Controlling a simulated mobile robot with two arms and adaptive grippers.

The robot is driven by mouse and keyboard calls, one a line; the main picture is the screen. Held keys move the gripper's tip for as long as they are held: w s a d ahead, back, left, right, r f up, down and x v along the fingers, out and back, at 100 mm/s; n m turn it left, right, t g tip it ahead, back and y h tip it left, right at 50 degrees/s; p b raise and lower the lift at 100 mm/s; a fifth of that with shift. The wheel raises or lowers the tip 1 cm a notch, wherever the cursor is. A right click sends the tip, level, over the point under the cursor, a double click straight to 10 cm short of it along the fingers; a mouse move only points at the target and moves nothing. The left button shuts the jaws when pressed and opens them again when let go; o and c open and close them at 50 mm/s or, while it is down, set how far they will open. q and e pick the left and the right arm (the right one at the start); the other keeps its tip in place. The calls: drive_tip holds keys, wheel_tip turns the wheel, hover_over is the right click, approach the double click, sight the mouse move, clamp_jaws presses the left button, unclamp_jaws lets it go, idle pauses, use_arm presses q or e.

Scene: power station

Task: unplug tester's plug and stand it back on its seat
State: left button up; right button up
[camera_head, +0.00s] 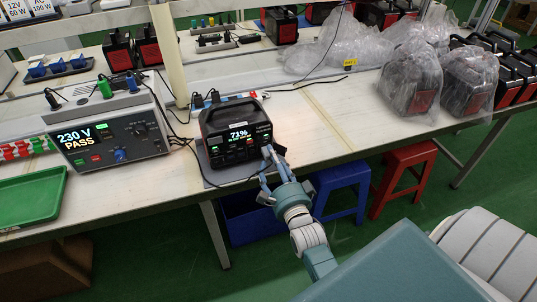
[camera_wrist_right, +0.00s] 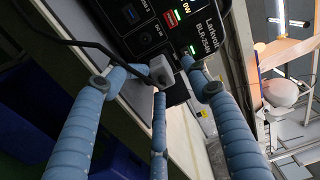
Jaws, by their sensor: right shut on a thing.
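The tester (camera_head: 108,138) stands on the bench at left, its screen reading 230 V PASS. The black power station (camera_head: 236,130) stands right of it, its screen showing 71%; its front panel fills the top of the wrist view (camera_wrist_right: 165,22). My right gripper (camera_head: 268,155) is at the lower right of that front panel. In the wrist view its blue fingers close around a pale grey plug (camera_wrist_right: 160,70) with a black cable (camera_wrist_right: 75,42). The plug is right by the panel; whether its pins are in a socket is hidden. My left gripper is out of view.
A green tray (camera_head: 30,197) lies left, in front of the tester. Black, green and blue plugs stand on the tester's top. Black cables run between tester and power station. Bagged units (camera_head: 410,80) stand at right. Blue (camera_head: 345,180) and red (camera_head: 405,170) stools are below.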

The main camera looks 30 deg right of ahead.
drive_tip(key=shift+a+r, duration=0.1)
drive_tip(key=shift+r, duration=0.25)
drive_tip(key=c, duration=0.9)
drive_tip(key=shift+c, duration=0.2)
drive_tip(key=shift+s+f, duration=0.15)
drive_tip(key=shift+f, duration=0.05)
clamp_jaws()
drive_tip(key=shift+s, duration=0.1)
drive_tip(key=shift+s+a+r+p, duration=0.1)
drive_tip(key=shift+s+r+p, duration=0.1)
drive_tip(key=shift+s+p, duration=0.2)
drive_tip(key=shift+s+f, duration=0.2)
drive_tip(key=shift+f, duration=0.2)
drive_tip(key=shift+s+a+p, duration=0.2)
drive_tip(key=shift+s+p, duration=0.2)
drive_tip(key=shift+s, duration=0.15)
